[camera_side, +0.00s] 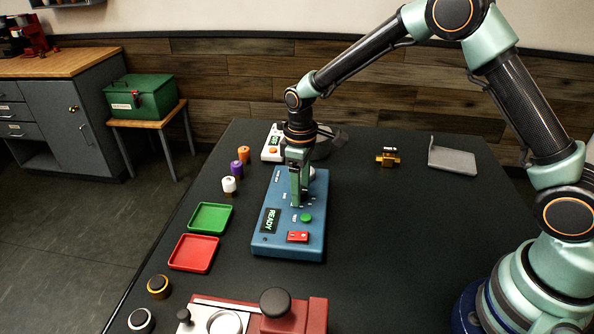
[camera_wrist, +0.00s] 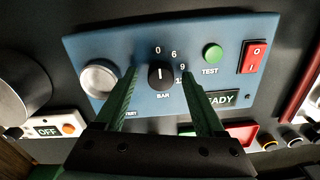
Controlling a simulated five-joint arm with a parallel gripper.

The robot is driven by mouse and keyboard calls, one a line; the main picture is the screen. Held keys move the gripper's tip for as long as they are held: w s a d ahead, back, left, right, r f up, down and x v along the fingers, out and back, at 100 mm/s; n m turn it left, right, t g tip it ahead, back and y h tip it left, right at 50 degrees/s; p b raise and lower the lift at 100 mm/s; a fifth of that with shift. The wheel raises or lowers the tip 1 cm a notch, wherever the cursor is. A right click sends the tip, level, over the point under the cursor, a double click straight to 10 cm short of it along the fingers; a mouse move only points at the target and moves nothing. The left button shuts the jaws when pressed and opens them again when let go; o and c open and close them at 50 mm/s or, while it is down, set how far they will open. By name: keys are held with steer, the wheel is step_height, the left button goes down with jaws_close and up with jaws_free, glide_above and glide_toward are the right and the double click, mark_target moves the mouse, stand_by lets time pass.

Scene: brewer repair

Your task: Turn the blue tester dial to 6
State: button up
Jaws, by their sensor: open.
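The blue tester (camera_side: 262,243) lies on the dark table, and its panel fills the upper wrist view (camera_wrist: 120,45). Its black dial (camera_wrist: 160,76) has a white pointer line aimed up, about at the 0. The marks 0, 6, 9 and a partly covered 12 run round to the right, with BAR below. My gripper (camera_wrist: 162,74) is open, its green fingers on either side of the dial; I cannot tell whether they touch it. In the side view my gripper (camera_side: 299,203) points down over the tester and hides the dial.
The tester carries a READY display (camera_side: 270,221), a green TEST button (camera_side: 306,217), a red switch (camera_side: 298,237) and a silver round knob (camera_wrist: 98,79). Green (camera_side: 192,218) and red (camera_side: 178,252) trays lie left. A white device reading OFF (camera_wrist: 46,132) stands behind.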

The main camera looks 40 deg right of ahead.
jaws_close()
steer(key=shift+m, duration=0.3)
steer(key=m, duration=0.3)
steer(key=shift+d, duration=0.1)
steer(key=shift+w+m, duration=0.1)
steer(key=shift+m, duration=2)
steer(key=shift+r, duration=0.1)
